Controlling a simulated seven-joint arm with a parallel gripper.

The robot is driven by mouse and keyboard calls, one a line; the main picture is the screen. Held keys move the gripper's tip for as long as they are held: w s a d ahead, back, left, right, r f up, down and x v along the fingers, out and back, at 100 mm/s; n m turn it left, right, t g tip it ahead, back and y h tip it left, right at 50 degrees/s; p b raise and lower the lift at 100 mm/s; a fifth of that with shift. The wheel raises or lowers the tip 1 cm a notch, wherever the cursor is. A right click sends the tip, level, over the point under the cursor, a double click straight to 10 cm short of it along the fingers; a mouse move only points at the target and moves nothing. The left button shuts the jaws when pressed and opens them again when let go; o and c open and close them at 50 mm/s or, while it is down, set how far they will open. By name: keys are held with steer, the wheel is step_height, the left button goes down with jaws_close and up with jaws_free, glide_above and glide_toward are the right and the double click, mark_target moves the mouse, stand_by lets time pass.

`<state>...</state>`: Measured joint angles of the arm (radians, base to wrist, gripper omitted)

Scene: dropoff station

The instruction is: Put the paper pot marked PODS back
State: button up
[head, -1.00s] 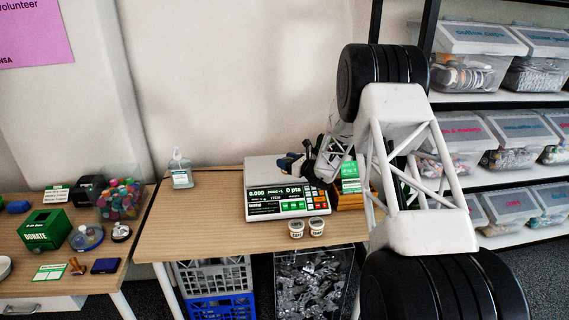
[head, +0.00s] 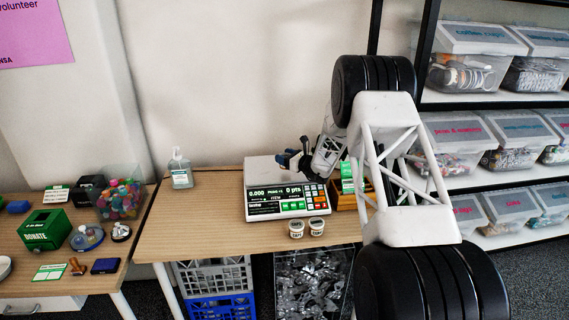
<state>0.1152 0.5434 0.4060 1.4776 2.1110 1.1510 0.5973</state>
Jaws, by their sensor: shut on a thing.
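Two small paper pots, a left one (head: 296,229) and a right one (head: 317,226), stand side by side on the table in front of the scale. Their labels are too small to read, so I cannot tell whether either is marked PODS. My gripper (head: 287,160) is in the air over the right part of the scale (head: 264,178), pointing left. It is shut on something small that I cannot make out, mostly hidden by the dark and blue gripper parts. The scale display reads 0.000 and 0 pts.
A wooden box (head: 340,200) with green cards stands right of the scale, partly behind my arm. A hand sanitiser bottle (head: 180,170) stands at the back left. The table's (head: 200,232) left part is clear. Shelves with clear bins (head: 470,75) are at the right.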

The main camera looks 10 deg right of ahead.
steer(key=shift+w+f, duration=0.15)
steer(key=shift+f, duration=0.65)
steer(key=shift+w+f, duration=0.1)
steer(key=shift+f, duration=0.7)
steer(key=shift+f, duration=0.15)
steer(key=o, duration=1)
steer(key=shift+v, duration=3.9)
